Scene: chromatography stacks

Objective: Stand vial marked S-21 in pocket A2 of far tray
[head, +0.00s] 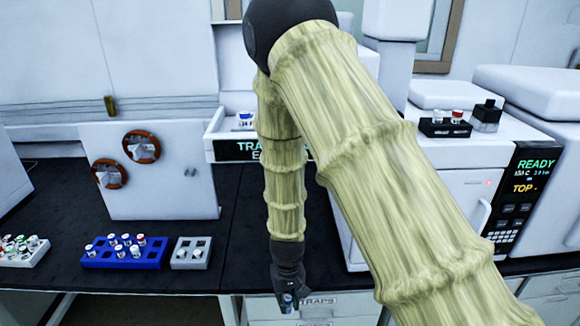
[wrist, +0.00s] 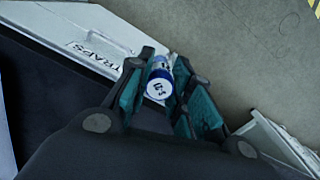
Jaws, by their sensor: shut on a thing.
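My gripper (head: 287,303) hangs low at the front edge of the dark bench, in front of the drawer fronts. It is shut on a small vial, whose blue end shows in the head view (head: 288,299). In the wrist view the vial (wrist: 158,88) has a white cap with a blue rim and sits between the teal finger pads (wrist: 163,64). The cap mark looks turned over and I cannot read it surely as S-21. A blue tray (head: 125,262) holding several vials and a small grey tray (head: 191,262) with vials stand on the bench, left of my gripper. Pocket labels are not legible.
A white rack (head: 25,262) of vials stands at the far left. A black holder (head: 445,130) with vials sits on the right instrument. Bare bench lies between the grey tray and my arm.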

